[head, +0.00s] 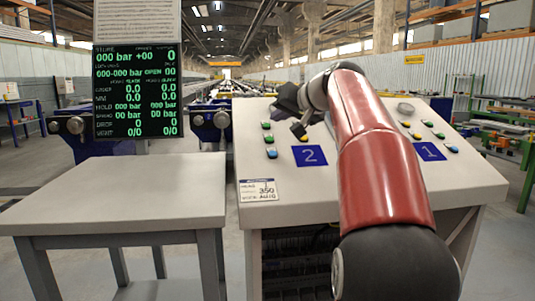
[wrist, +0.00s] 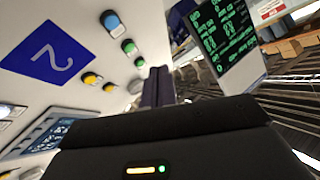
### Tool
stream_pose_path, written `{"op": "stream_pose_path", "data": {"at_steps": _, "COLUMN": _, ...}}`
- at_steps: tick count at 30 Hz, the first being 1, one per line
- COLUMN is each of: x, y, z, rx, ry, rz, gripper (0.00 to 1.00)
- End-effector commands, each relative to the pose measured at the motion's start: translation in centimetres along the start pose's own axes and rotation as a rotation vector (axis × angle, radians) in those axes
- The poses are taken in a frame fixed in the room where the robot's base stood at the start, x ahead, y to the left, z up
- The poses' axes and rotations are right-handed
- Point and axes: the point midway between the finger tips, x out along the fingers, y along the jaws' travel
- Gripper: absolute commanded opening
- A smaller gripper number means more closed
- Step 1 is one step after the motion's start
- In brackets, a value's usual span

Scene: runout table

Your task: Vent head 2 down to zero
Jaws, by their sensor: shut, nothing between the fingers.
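The sloped console carries a blue plate marked 2 (head: 310,156), which also shows in the wrist view (wrist: 48,50). Left of it is a column with two green buttons (head: 268,138) and a blue button (head: 271,153). The wrist view shows the blue button (wrist: 110,22), the green buttons (wrist: 128,46), and two yellow buttons (wrist: 93,78). My gripper (wrist: 158,72) is shut and empty, its dark fingertips beside the green buttons in the picture. I cannot tell its height above the panel. In the head view my arm partly hides the panel. The display (head: 138,90) reads zeros for pressure.
A blue plate marked 1 (head: 429,151) has its own buttons at the right of the console. A white card (head: 258,190) is on the console's left front. A bare grey table (head: 130,195) stands to the left. Long equipment runs behind.

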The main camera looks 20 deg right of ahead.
Motion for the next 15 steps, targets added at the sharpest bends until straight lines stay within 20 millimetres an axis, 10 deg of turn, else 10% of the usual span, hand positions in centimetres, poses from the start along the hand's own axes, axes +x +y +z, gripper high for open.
{"op": "stream_pose_path", "data": {"at_steps": 15, "x": 1.5, "y": 1.1, "z": 1.3, "rx": 0.0, "ry": -0.002, "rz": 0.001, "gripper": 0.0}}
